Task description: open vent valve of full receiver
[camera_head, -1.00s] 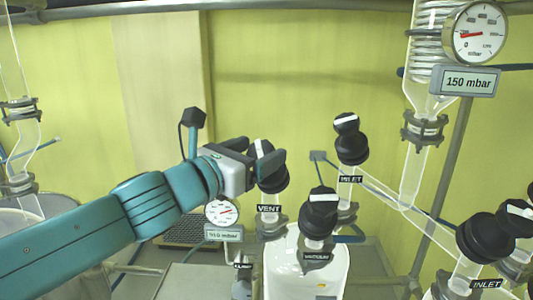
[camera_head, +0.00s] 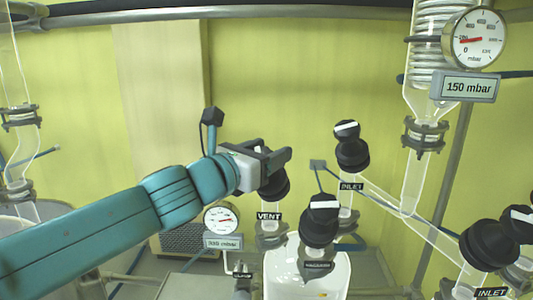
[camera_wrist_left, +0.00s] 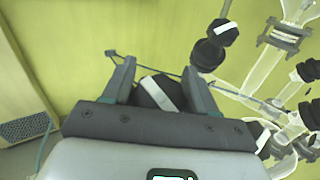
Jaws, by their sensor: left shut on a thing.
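The black vent valve knob (camera_head: 272,187) stands above the VENT label (camera_head: 269,216) on the receiver (camera_head: 340,272), which looks white and is partly cut off below. My left gripper (camera_head: 277,156) is shut on the knob's top, one finger on each side. In the left wrist view the knob's black top with its white stripe (camera_wrist_left: 164,92) sits between the fingers of the left gripper (camera_wrist_left: 160,88); the stripe runs slanted. In the head view the fingers hide the top and stripe. My right gripper is not in view.
The INLET valve knob (camera_head: 351,155) and the VACUUM valve knob (camera_head: 320,225) stand close on the right. A small round gauge (camera_head: 221,218) with a display sits left of the VENT label. Glass tubing and a 150 mbar display (camera_head: 465,87) are further right.

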